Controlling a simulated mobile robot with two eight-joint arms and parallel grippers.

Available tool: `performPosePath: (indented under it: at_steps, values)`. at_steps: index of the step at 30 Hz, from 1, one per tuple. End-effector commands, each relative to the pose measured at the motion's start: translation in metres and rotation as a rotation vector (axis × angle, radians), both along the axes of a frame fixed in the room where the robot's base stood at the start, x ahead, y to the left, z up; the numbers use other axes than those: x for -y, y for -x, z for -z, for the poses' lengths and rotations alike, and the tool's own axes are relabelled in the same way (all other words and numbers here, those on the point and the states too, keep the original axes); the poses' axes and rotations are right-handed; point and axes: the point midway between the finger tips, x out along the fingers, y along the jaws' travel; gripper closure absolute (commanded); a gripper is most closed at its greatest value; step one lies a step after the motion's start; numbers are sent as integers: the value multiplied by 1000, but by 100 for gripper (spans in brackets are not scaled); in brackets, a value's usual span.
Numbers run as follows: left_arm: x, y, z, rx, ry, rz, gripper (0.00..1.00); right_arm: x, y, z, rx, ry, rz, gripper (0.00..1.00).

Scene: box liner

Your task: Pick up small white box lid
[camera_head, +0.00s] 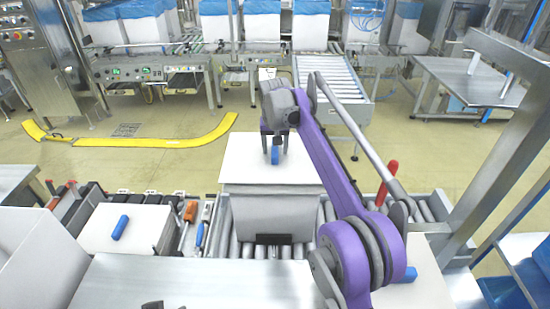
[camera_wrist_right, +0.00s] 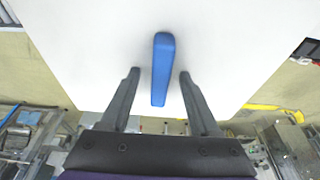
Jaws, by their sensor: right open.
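A white lid (camera_head: 250,172) with a blue handle (camera_head: 275,156) lies on top of a white box (camera_head: 270,212) at the centre of the head view. The lid (camera_wrist_right: 90,45) fills much of the right wrist view, with the blue handle (camera_wrist_right: 162,70) standing out in the middle. My right gripper (camera_head: 275,142) is above the lid at the handle. In the wrist view its open fingers (camera_wrist_right: 158,73) are either side of the handle, with gaps showing on both sides. Whether the fingertips reach down to the handle's height is unclear. My left gripper cannot be made out.
Another white lid (camera_head: 140,222) with a blue handle is at the left. A white surface (camera_head: 425,290) with a blue piece is at the right, partly behind my arm. Tools with orange handles (camera_head: 190,211) lie left of the box. Rollers (camera_head: 240,245) surround its base.

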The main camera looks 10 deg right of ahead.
Motion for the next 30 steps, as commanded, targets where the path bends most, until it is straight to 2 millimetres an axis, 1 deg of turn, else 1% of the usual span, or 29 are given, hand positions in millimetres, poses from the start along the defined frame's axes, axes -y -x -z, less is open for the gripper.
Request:
performPosePath:
  at_steps: [4, 5, 6, 8, 9, 11, 12, 15, 27, 30]
  values:
    - [0, 0, -1, 1, 0, 0, 50, 0, 0, -1, 1, 0, 0, 37]
    - [0, 0, -1, 1, 0, 0, 50, 0, 0, -1, 1, 0, 0, 39]
    - [0, 0, -1, 1, 0, 0, 50, 0, 0, -1, 1, 0, 0, 46]
    - [0, 0, -1, 1, 0, 0, 50, 0, 0, -1, 1, 0, 0, 57]
    - [0, 0, -1, 1, 0, 0, 50, 0, 0, -1, 1, 0, 0, 64]
    - [0, 0, -1, 1, 0, 0, 50, 0, 0, -1, 1, 0, 0, 75]
    - [0, 0, -1, 1, 0, 0, 50, 0, 0, -1, 1, 0, 0, 82]
    - [0, 0, -1, 1, 0, 0, 50, 0, 0, -1, 1, 0, 0, 100]
    - [0, 0, -1, 1, 0, 0, 50, 0, 0, -2, 1, 0, 0, 100]
    - [0, -1, -2, 2, 0, 0, 50, 0, 0, -6, 1, 0, 0, 100]
